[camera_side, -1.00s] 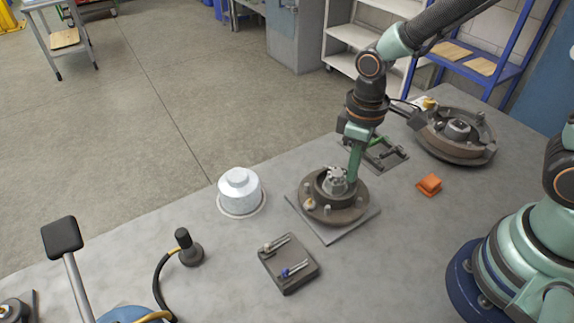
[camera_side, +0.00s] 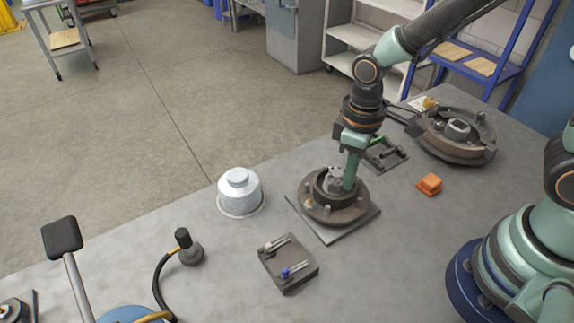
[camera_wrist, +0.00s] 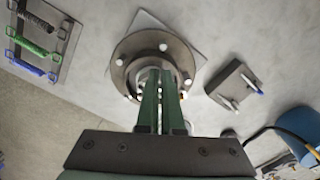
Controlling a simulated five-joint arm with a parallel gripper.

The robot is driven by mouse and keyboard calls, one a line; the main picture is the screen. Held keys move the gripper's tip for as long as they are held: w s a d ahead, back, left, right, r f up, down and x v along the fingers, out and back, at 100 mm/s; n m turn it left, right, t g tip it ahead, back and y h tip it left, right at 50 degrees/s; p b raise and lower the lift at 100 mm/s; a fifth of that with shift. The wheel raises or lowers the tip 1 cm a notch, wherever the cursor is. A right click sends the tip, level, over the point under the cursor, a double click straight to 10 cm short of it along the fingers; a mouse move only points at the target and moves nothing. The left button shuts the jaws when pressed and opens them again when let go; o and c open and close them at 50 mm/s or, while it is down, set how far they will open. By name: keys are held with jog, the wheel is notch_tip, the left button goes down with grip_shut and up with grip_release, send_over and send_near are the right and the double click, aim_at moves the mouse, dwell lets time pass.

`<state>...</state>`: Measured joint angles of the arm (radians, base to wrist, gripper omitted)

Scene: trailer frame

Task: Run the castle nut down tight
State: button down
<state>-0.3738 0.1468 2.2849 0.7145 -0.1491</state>
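The castle nut (camera_side: 336,174) shows as a grey notched piece at the centre of the dark hub (camera_side: 318,208), which sits on a square grey plate (camera_side: 334,238). My gripper (camera_side: 349,186) points down into the hub, its green fingers low against the right side of the nut. In the wrist view my gripper (camera_wrist: 162,76) reaches over the middle of the hub (camera_wrist: 128,52), with a narrow gap between its fingers. The fingers cover most of the nut there, so I cannot tell whether they grip it.
A silvery cap (camera_side: 239,190) stands left of the hub. A dark block (camera_side: 288,278) with pins lies in front.

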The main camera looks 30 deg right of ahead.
jog(key=shift+a+r, duration=0.1)
dwell(0.3)
jog(key=shift+s, duration=0.25)
notch_tip(320, 180, up, 6)
jog(key=shift+s+f, duration=0.1)
dwell(0.4)
jog(key=shift+w+d+f, duration=0.1)
jog(key=shift+d+f, duration=0.2)
jog(key=shift+f, duration=0.7)
jog(key=shift+w+d+f, duration=0.15)
jog(key=shift+d+f, duration=0.15)
jog(key=shift+f, duration=0.7)
jog(key=shift+w+d+f, duration=0.1)
jog(key=shift+d+f, duration=0.2)
jog(key=shift+f, duration=0.7)
jog(key=shift+w+a, duration=0.3)
jog(key=shift+w, duration=0.1)
jog(key=shift+a, duration=0.35)
